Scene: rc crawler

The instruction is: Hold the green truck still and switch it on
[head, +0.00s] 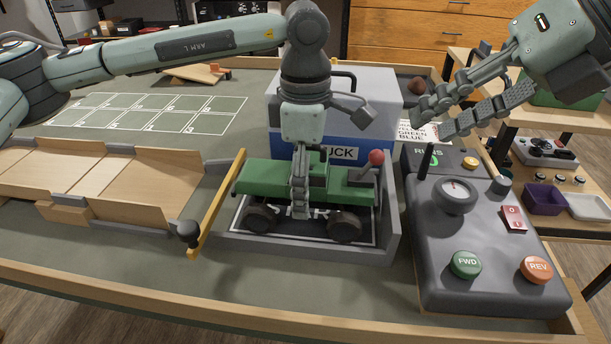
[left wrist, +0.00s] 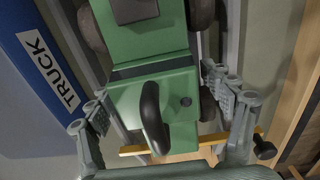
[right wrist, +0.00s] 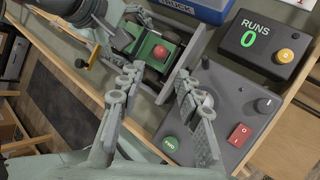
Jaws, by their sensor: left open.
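The green truck (head: 335,187) stands on its black wheels in a grey bay behind a yellow bar. A short stick with a red ball (head: 376,157) rises at its right end; the ball also shows in the right wrist view (right wrist: 160,52). My left gripper (head: 300,205) is lowered over the truck's middle-left part, partly hiding it. In the left wrist view its open fingers (left wrist: 152,95) lie on either side of the green body (left wrist: 145,65), near a black loop; contact cannot be told. My right gripper (head: 428,120) is open and empty, raised above the control box's back edge.
The grey control box (head: 440,275) has a dial, a red switch (head: 514,218), green FWD and orange REV buttons. Its RUNS display shows 0. A blue-and-grey TRUCK box (head: 385,90) stands behind the truck. The yellow bar (head: 208,220) and wooden ramp (head: 150,190) lie left.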

